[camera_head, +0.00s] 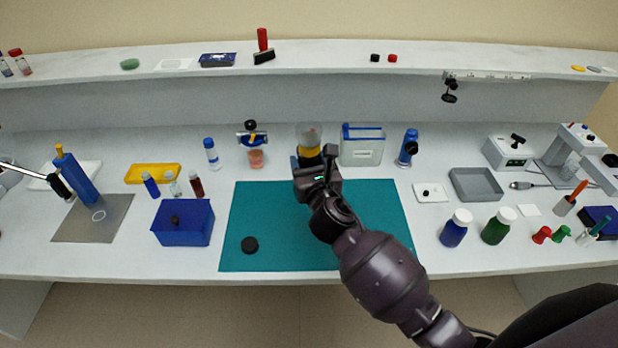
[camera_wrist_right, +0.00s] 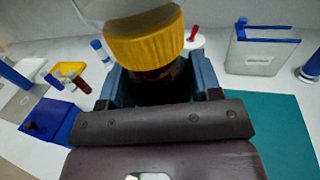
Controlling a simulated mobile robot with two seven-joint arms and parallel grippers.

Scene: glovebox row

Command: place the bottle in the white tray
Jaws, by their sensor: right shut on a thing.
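My right gripper (camera_head: 312,172) is shut on a bottle (camera_head: 309,152) with a ribbed yellow band and a clear rounded part above it. It holds the bottle over the far edge of the teal mat. In the right wrist view the yellow part (camera_wrist_right: 145,40) shows above the jaws (camera_wrist_right: 155,85), with a dark part between them; the rest is hidden. A low white tray (camera_head: 90,170) lies at the far left, partly hidden behind a blue upright device, well away from the gripper. My left gripper is not in view.
A teal mat (camera_head: 270,225) carries a black disc (camera_head: 249,244). A clear blue-trimmed container (camera_head: 361,148) stands right of the gripper. A yellow tray (camera_head: 153,174), small vials and a blue box (camera_head: 183,224) stand left. A grey tray (camera_head: 475,186) lies right. A shelf runs behind.

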